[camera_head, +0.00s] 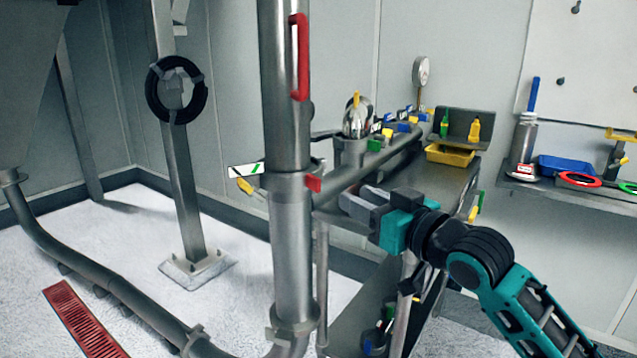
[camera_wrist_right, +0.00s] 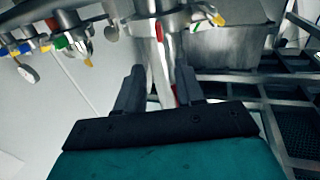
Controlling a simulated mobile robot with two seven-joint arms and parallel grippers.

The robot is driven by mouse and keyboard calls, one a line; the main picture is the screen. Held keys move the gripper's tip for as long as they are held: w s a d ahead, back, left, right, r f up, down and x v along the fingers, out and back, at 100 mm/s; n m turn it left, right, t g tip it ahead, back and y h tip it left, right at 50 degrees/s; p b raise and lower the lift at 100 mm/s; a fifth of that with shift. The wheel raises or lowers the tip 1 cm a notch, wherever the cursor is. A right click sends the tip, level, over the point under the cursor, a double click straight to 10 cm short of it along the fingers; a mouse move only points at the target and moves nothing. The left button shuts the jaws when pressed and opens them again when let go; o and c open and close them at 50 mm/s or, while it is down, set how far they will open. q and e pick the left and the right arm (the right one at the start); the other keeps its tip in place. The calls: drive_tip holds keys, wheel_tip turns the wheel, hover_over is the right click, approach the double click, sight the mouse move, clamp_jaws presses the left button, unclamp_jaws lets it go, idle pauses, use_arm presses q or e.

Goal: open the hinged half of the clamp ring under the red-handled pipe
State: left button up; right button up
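The pipe (camera_head: 285,130) stands upright left of centre in the head view, with a red handle (camera_head: 299,58) on its upper part. Below the handle a grey clamp ring (camera_head: 290,187) goes around the pipe, with a red tab (camera_head: 313,183) at its right side. I cannot tell how far its hinged half stands open. My right gripper (camera_head: 350,200) is to the right of the ring and appears apart from it. In the right wrist view its fingers (camera_wrist_right: 160,82) are spread, with the pipe (camera_wrist_right: 163,60) and red parts seen between and beyond them. My left gripper is not in view.
A bench with valves, a yellow bin (camera_head: 450,155) and small bottles stands behind my right arm. A wall shelf (camera_head: 560,185) with tools is at the right. A bent pipe (camera_head: 95,272) runs low at the left. Floor left of the pipe is mostly clear.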

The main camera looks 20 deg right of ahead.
sight(319, 180)
drive_tip(key=x, duration=1)
drive_tip(key=shift+w+a+f, duration=0.1)
drive_tip(key=shift+w+a, duration=0.05)
drive_tip(key=shift+w, duration=0.15)
clamp_jaws()
idle(1.0)
